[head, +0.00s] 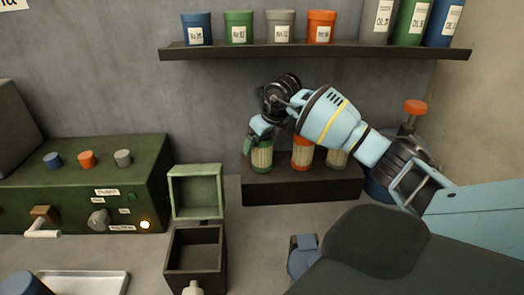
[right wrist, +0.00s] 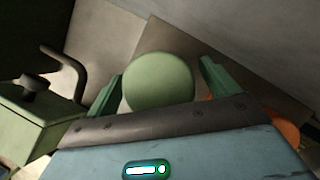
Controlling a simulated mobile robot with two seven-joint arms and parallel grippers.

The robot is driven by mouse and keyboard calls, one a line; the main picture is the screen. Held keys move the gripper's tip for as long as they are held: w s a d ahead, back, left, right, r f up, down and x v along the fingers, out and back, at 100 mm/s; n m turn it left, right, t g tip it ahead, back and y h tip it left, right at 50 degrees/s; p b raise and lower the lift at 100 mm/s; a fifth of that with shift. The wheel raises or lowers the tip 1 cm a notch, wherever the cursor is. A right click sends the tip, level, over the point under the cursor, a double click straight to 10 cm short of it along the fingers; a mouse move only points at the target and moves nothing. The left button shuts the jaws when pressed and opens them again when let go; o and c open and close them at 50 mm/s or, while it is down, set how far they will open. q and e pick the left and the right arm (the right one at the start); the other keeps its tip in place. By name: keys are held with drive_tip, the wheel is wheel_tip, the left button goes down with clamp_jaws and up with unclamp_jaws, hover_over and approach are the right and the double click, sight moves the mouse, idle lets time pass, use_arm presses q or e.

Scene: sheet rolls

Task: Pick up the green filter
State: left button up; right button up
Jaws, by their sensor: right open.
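The green filter (head: 262,160) stands upright at the left end of a dark block (head: 300,190), its pale pleated side showing below my gripper. My right gripper (head: 257,138) is at its top, pointing down, and partly hides the cap. In the right wrist view the round green cap (right wrist: 158,82) lies between the two open fingers of my right gripper (right wrist: 160,78). Whether either finger touches it I cannot tell. My left gripper is not in view.
An orange filter (head: 302,156) and a grey filter (head: 337,158) stand to the right on the block. A shelf (head: 315,51) with several cans hangs above. A green control box (head: 80,185) and an open-lidded box (head: 195,255) are left.

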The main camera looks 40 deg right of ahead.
drive_tip(key=shift+c, duration=0.4)
drive_tip(key=c, duration=1.2)
drive_tip(key=shift+r, duration=0.2)
